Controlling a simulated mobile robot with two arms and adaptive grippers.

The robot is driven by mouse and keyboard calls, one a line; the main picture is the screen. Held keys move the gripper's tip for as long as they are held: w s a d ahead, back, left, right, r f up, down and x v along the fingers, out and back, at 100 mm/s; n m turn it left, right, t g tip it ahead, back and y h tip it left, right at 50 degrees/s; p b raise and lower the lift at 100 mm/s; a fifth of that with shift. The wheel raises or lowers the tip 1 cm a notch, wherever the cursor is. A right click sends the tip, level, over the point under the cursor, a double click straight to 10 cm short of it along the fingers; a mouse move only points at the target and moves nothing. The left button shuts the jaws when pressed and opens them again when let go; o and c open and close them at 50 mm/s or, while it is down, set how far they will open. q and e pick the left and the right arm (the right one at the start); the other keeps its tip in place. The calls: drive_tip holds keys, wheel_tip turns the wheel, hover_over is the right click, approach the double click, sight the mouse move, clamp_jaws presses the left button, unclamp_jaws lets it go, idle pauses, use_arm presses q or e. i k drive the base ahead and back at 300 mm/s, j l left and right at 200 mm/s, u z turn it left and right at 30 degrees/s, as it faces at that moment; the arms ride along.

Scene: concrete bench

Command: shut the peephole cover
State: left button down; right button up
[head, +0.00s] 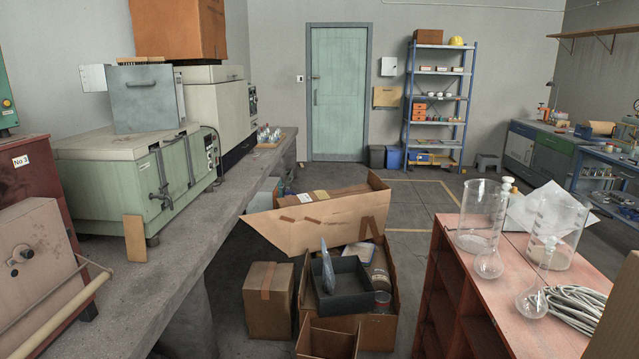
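A rusty, beige furnace-like box (40,275) stands at the left edge on the concrete bench, partly cut off by the frame. On its front face is a small round metal fitting (20,254) with a pale disc and a small knob or hole, which looks like the peephole and its cover. It is too small to tell whether the cover is open or shut. A long cream handle bar (62,312) runs in front of the same face, below the fitting. Neither of my grippers is in view.
A green oven (125,175) stands further along the concrete bench (200,225). Cardboard boxes (318,222) fill the floor in the middle. A red wooden cabinet (500,290) with glass vessels is on the right. Floor towards the green door (339,95) is clearer.

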sight(21, 253)
drive_tip(key=u, duration=1.7)
